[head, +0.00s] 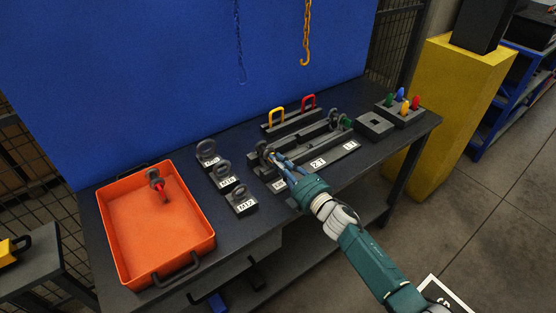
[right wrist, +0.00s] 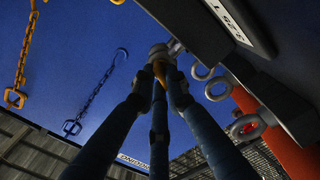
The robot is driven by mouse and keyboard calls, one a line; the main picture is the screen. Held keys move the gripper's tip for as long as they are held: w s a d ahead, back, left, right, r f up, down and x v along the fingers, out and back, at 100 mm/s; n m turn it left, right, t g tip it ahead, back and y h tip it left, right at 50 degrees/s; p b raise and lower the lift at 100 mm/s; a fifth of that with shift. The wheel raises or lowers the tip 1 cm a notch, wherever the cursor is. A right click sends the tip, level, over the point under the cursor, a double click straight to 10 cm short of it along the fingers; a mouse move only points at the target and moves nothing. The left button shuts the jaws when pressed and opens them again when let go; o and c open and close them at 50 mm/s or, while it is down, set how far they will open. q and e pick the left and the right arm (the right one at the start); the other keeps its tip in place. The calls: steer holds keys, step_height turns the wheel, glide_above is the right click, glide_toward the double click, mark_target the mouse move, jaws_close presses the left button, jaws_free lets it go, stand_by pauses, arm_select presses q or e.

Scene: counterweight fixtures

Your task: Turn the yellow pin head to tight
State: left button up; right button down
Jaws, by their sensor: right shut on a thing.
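The dark fixture (head: 318,160) with white number labels stands on the table in the middle of the head view. My right gripper (head: 275,158) reaches its left end from the front right. In the right wrist view the fingers (right wrist: 160,80) close together around a small yellow pin head (right wrist: 159,68). A grey round part (right wrist: 158,49) sits just beyond the fingertips. In the head view the fingers hide the pin head, and I cannot tell how far it is turned. My left gripper is not in view.
An orange tray (head: 120,232) holds a red-and-grey part (head: 158,186). Several ring-topped weights (head: 226,180) stand left of the fixture. Behind it are a yellow handle (head: 276,116) and a red handle (head: 308,102). A block with coloured pins (head: 393,116) stands right.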

steer(key=m, duration=0.3)
steer(key=shift+d+m+p, duration=0.1)
steer(key=shift+m+p, duration=0.3)
steer(key=m, duration=0.3)
steer(key=shift+m, duration=0.3)
steer(key=m, duration=0.2)
steer(key=shift+w+f+m+p, duration=0.1)
steer(key=shift+m+p, duration=0.2)
steer(key=shift+p, duration=0.05)
steer(key=shift+d+f+m, duration=0.1)
steer(key=shift+m, duration=1.7)
steer(key=c, duration=1.7)
jaws_free()
steer(key=shift+c, duration=0.2)
